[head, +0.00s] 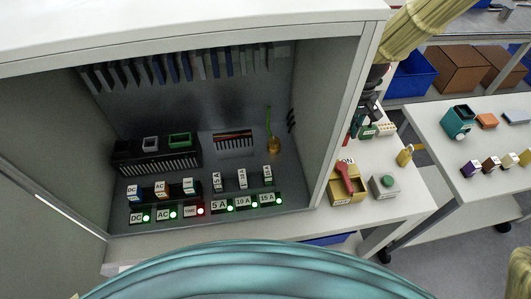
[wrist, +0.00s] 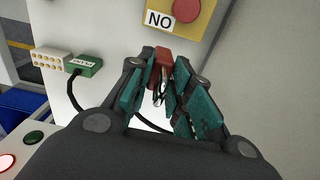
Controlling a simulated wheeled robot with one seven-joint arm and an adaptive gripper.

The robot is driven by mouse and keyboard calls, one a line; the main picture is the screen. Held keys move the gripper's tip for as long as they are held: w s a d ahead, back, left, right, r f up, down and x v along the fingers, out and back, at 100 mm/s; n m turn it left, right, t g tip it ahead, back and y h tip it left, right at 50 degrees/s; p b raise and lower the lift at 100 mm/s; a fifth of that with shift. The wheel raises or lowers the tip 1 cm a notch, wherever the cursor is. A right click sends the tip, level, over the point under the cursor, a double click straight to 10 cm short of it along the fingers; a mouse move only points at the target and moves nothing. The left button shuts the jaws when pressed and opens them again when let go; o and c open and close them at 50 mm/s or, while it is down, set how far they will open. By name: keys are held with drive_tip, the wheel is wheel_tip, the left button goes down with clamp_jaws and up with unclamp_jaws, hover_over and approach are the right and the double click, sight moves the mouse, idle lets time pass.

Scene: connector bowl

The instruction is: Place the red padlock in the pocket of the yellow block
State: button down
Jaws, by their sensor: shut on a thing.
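The red padlock (wrist: 163,58) is between the teal fingers of my gripper (wrist: 162,72) in the wrist view, its metal shackle toward the palm. In the head view my gripper (head: 359,124) is above the white side table, right of the cabinet, and a bit of red shows at its fingertips. The yellow block (head: 348,194) sits on that table nearer the front, with a red handle and a label on it. Its edge with a red round part also shows in the wrist view (wrist: 207,28), apart from the padlock. I cannot make out its pocket.
A grey box with a green button (head: 384,186) stands right of the yellow block. A brass padlock (head: 404,157) and a green connector (head: 367,132) lie behind. The cabinet wall (head: 345,110) rises close on the left. Another table (head: 480,150) stands at right.

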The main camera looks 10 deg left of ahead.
drive_tip(key=shift+s+r, duration=0.1)
drive_tip(key=shift+s, duration=0.1)
drive_tip(key=shift+s+a, duration=0.1)
drive_tip(key=shift+s, duration=0.25)
drive_tip(key=f, duration=0.1)
drive_tip(key=w+f+p, duration=0.1)
drive_tip(key=f, duration=0.1)
drive_tip(key=a+f, duration=0.1)
drive_tip(key=f, duration=0.1)
drive_tip(key=shift+w, duration=0.15)
drive_tip(key=shift+f+p, duration=0.25)
drive_tip(key=shift+p, duration=0.05)
drive_tip(key=f, duration=0.2)
drive_tip(key=f+p, duration=0.1)
drive_tip(key=shift+s+f, duration=0.15)
drive_tip(key=shift+s, duration=0.15)
drive_tip(key=shift+f, duration=0.55)
drive_tip(key=shift+f, duration=0.15)
